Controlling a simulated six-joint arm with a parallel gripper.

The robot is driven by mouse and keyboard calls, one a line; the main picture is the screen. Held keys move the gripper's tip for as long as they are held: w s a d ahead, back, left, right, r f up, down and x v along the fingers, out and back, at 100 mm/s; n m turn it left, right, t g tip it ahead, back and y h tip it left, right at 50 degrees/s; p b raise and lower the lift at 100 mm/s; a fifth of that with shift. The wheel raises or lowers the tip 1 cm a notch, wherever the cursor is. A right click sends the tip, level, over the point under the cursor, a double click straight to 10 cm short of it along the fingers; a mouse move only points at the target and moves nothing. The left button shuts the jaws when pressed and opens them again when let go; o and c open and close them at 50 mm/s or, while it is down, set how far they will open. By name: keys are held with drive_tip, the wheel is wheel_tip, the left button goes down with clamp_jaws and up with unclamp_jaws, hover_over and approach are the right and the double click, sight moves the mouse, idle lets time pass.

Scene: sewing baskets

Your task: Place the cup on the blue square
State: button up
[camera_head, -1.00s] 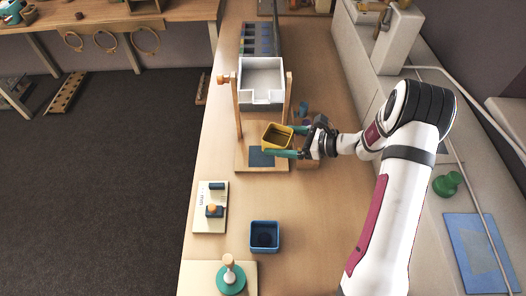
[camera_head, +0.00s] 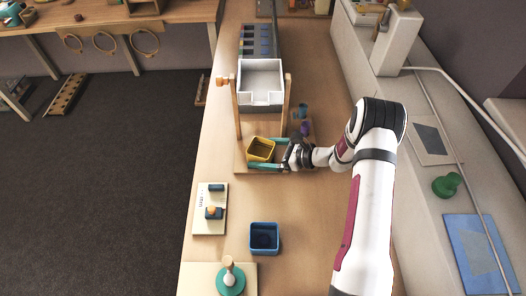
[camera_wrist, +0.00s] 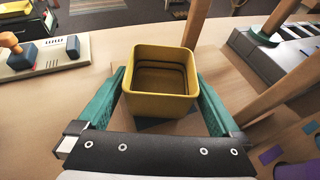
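The yellow square cup (camera_head: 261,150) stands upright and open at the top over the blue square. In the wrist view the cup (camera_wrist: 160,105) sits between the two green fingers of my gripper (camera_wrist: 162,95). In the head view my gripper (camera_head: 270,153) comes in from the right. The blue square is almost wholly covered; a dark blue strip of it (camera_wrist: 150,124) shows below the cup in the wrist view. I cannot tell whether the cup's base touches it.
A grey tray (camera_head: 261,103) on wooden posts stands just behind the cup, with a post close on its right. Purple pieces (camera_head: 306,129) lie right of the stand. A blue container (camera_head: 264,238) and a switch board (camera_head: 209,220) are nearer. The bench between them is clear.

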drive_tip(key=shift+d+r, duration=0.2)
drive_tip(key=shift+r, duration=0.05)
drive_tip(key=v, duration=1.1)
drive_tip(key=shift+r, duration=0.15)
drive_tip(key=s+a+r+n+g+h, duration=0.25)
drive_tip(key=s+a+r+n, duration=0.2)
drive_tip(key=s+r, duration=0.3)
drive_tip(key=s+a+r+n+g+h, duration=0.2)
drive_tip(key=s+a+r+n+g, duration=0.15)
drive_tip(key=s+r+n, duration=0.35)
drive_tip(key=s+d+n+h, duration=0.2)
drive_tip(key=s+h, duration=0.1)
drive_tip(key=s, duration=0.4)
drive_tip(key=s+d+r+n+h, duration=0.1)
drive_tip(key=s+d+n+h, duration=0.1)
drive_tip(key=s, duration=0.6)
drive_tip(key=shift+s+r+n+h, duration=0.2)
drive_tip(key=shift+s+n+h, duration=0.1)
drive_tip(key=shift+n+h, duration=0.4)
drive_tip(key=shift+d, duration=0.1)
